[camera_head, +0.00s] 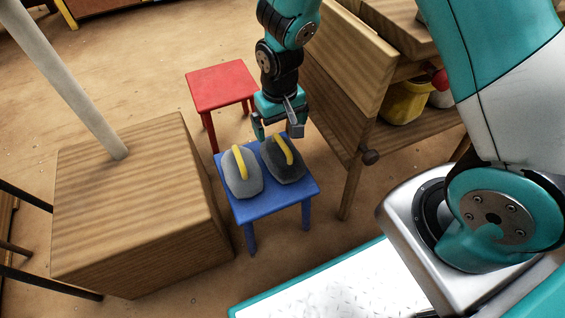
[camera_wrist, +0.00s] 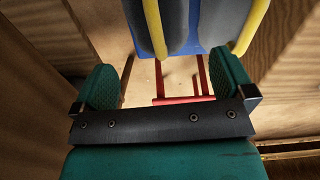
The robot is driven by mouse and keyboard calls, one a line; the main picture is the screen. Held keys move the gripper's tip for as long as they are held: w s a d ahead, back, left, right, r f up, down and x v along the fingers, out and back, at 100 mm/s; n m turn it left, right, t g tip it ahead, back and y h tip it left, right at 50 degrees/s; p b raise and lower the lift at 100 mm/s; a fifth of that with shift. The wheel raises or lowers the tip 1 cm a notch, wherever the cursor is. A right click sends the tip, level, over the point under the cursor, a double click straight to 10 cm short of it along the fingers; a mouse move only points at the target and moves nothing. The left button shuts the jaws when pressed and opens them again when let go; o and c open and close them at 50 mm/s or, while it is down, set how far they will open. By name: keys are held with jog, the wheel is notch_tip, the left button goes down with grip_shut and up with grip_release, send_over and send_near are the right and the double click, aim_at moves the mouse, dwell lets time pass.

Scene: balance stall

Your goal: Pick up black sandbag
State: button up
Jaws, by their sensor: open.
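The black sandbag (camera_head: 287,170) lies on the right side of a blue stool (camera_head: 262,206), with a yellow handle on top. A grey sandbag (camera_head: 238,183), also with a yellow handle, lies beside it on the left. My gripper (camera_head: 278,132) is open and empty, fingers pointing down, just above the far end of the black sandbag. In the wrist view my gripper (camera_wrist: 165,88) shows both fingers apart. The black sandbag (camera_wrist: 175,28) appears at the top centre there, and the grey sandbag (camera_wrist: 222,22) to its right, both cut off by the frame.
A large wooden block (camera_head: 130,215) with a pale post stands left of the stool. A red stool (camera_head: 220,85) stands behind. A wooden bench (camera_head: 350,80) with a knob and a yellow pot (camera_head: 404,101) stands close on the right.

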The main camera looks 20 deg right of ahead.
aim_at(282, 142)
notch_tip(282, 142, down, 4)
jog(key=shift+r+b, duration=0.15)
jog(key=shift+b, duration=0.4)
jog(key=f+b, duration=0.4)
jog(key=f, duration=0.1)
jog(key=shift+s+d+f, duration=0.15)
jog(key=shift+s+d, duration=0.05)
jog(key=c, duration=1.2)
jog(key=shift+c, duration=0.6)
jog(key=shift+r+p, duration=0.25)
jog(key=shift+p, duration=0.05)
